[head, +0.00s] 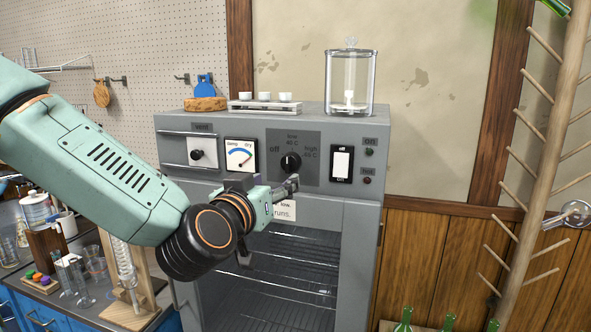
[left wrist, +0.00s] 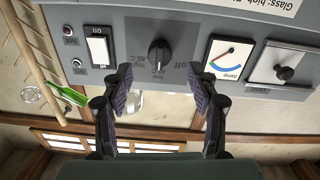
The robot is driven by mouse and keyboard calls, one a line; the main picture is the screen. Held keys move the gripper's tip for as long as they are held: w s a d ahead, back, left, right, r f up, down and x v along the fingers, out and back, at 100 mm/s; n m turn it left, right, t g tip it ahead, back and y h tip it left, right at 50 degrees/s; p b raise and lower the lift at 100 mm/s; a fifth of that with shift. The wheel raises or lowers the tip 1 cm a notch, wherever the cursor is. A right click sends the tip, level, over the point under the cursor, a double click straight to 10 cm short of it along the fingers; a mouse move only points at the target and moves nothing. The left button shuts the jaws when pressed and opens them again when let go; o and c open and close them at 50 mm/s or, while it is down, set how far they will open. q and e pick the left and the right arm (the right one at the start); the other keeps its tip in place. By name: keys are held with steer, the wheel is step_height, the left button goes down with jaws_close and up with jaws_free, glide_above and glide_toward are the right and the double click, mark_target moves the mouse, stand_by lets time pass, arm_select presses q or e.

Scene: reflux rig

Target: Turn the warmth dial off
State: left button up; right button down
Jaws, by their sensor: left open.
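The warmth dial is a black knob (head: 290,162) on a dark plate on the grey cabinet's front panel. Its plate reads off at left, low at top and high at right. Its pointer seems to point up toward low. In the left wrist view, which is upside down, the knob (left wrist: 159,52) shows beyond the fingertips, between them. My left gripper (head: 291,187) is just below the dial in the head view, covering part of the panel's lower edge. Its two fingers (left wrist: 160,82) are apart and empty in the left wrist view. My right gripper is not in view.
A white rocker switch (head: 342,163) and two lamps sit right of the dial; a damp-dry gauge (head: 241,154) sits left. A glass jar (head: 350,82) and a tray of small cups (head: 265,106) stand on top of the cabinet (head: 361,232). A wooden peg rack (head: 545,150) stands at right.

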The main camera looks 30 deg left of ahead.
mark_target(287, 166)
arm_select(q)
steer(key=w, duration=0.1)
steer(key=w+a, duration=0.1)
steer(key=w, duration=0.1)
steer(key=shift+w+a+r+m+y, duration=0.1)
steer(key=shift+a+r+m+y, duration=0.1)
steer(key=shift+r+m+y, duration=0.15)
steer(key=w, duration=0.3)
steer(key=shift+w+d, duration=0.1)
steer(key=shift+w, duration=0.05)
steer(key=shift+w+d+r, duration=0.15)
steer(key=shift+w, duration=0.2)
steer(key=shift+a, duration=0.6)
steer(key=shift+d, duration=0.45)
steer(key=c, duration=0.4)
steer(key=shift+a, duration=0.3)
steer(key=c, duration=0.5)
steer(key=shift+d, duration=0.1)
steer(key=shift+c, duration=1.4)
